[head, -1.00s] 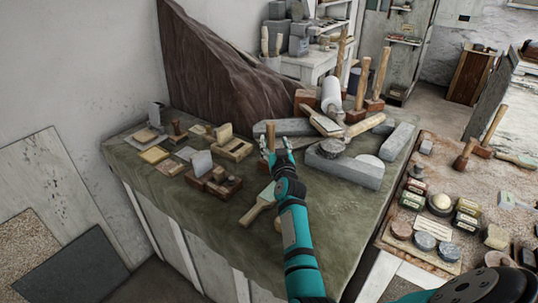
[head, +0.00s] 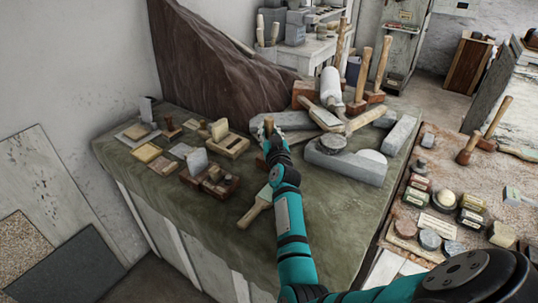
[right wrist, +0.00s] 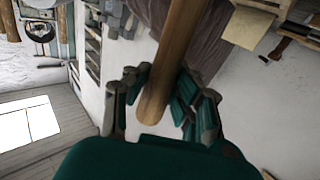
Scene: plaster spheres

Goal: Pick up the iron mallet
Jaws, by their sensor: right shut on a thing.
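My right gripper (head: 267,138) is at the back middle of the green-topped bench in the head view. It is shut on an upright wooden handle (head: 269,124). In the right wrist view the gripper (right wrist: 160,92) has its fingers on both sides of this round brown handle (right wrist: 170,55). The head of the held tool is hidden behind the gripper, so I cannot tell from its metal that it is the iron mallet. Another mallet with a dark round head (head: 331,142) lies to the right on the stone blocks. My left gripper is not in view.
Grey stone blocks (head: 345,166) lie right of the gripper. A wooden-handled flat tool (head: 256,207) lies in front. Small wooden boxes (head: 210,180) stand to the left. A big brown rock slab (head: 215,65) rises behind. The bench's front left is clear.

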